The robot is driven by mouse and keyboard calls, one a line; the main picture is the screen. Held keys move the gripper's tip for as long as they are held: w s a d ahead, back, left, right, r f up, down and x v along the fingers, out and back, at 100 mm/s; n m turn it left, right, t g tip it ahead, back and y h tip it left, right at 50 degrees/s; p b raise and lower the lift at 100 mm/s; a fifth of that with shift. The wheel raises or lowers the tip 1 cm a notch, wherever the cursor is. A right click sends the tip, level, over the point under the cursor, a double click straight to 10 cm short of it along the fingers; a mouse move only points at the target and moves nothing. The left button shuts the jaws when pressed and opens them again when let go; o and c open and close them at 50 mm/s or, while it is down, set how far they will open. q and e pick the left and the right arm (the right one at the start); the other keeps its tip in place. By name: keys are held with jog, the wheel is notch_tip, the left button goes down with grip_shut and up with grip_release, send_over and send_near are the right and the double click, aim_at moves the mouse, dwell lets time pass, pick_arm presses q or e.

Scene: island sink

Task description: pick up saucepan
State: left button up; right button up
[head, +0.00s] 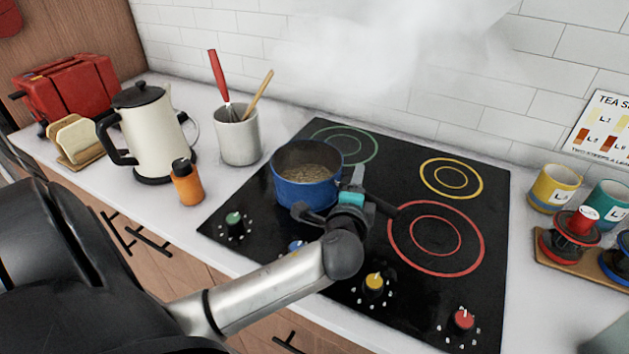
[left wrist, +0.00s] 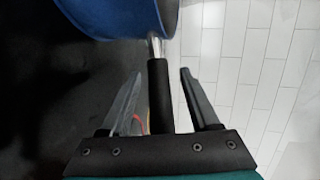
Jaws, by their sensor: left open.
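The blue saucepan (head: 304,190) stands upright on the black cooktop, with brownish contents inside. Its black handle (head: 383,209) points to the right in the head view, partly hidden by my gripper. My left gripper (head: 352,183) is beside the pan's right side, over the handle. In the left wrist view the black handle (left wrist: 160,95) runs between the two spread fingers of my left gripper (left wrist: 158,88), with gaps on both sides. The pan's blue wall (left wrist: 120,14) is at the top of that view. My right gripper is not in view.
The cooktop (head: 330,262) has coloured rings and knobs along its front. A utensil crock (head: 237,138), a kettle (head: 150,130) and an orange bottle (head: 186,184) stand to the left. Mugs (head: 553,188) stand at the right. Steam rises near the wall.

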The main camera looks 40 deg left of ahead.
pick_arm(q)
jog(key=shift+w+a, duration=0.1)
grip_shut()
dwell(0.5)
dwell(0.8)
jog(key=shift+r, duration=0.15)
